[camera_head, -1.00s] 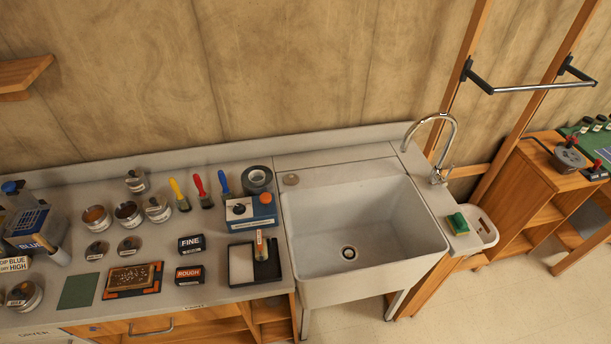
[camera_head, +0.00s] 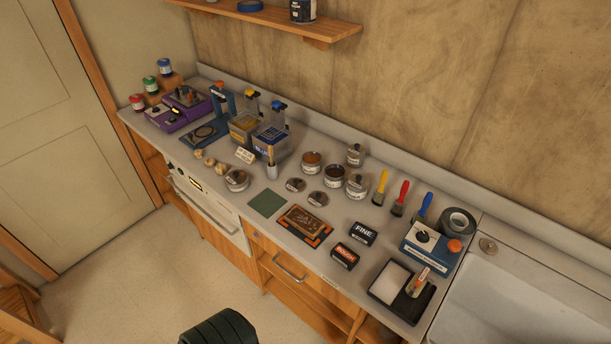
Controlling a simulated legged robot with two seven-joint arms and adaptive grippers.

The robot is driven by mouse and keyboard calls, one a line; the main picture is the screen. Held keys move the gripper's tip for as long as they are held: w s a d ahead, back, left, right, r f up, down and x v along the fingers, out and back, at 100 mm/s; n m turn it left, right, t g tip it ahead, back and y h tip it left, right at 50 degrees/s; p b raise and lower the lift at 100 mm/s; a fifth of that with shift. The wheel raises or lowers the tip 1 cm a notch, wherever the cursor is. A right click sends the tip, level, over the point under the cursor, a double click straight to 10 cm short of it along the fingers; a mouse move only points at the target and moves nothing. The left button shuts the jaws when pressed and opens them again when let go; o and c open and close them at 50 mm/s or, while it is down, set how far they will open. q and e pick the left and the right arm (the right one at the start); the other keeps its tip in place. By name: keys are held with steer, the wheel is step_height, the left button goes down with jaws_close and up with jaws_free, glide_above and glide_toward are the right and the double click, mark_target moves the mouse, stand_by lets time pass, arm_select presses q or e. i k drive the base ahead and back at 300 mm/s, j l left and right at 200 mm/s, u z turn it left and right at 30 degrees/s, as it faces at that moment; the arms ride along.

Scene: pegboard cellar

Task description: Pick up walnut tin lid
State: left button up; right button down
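Two small round lids with dark knobs lie flat on the counter, a left lid (camera_head: 295,184) and a right lid (camera_head: 317,198). Their labels are too small to read, so I cannot tell which is the walnut one. Just behind them stand two open tins, one with amber-brown contents (camera_head: 312,159) and one with darker contents (camera_head: 335,174). Closed tins stand beside them, one at the back (camera_head: 355,154) and one to the right (camera_head: 357,187). Neither of my grippers is in view.
A green pad (camera_head: 267,203), an orange-edged tray with a carved block (camera_head: 304,224), and a FINE box (camera_head: 363,233) lie in front. Brushes (camera_head: 400,198) are to the right. A dark ribbed object (camera_head: 218,328) shows at the bottom edge.

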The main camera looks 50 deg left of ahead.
mark_target(295, 185)
steer(key=u, duration=1.4)
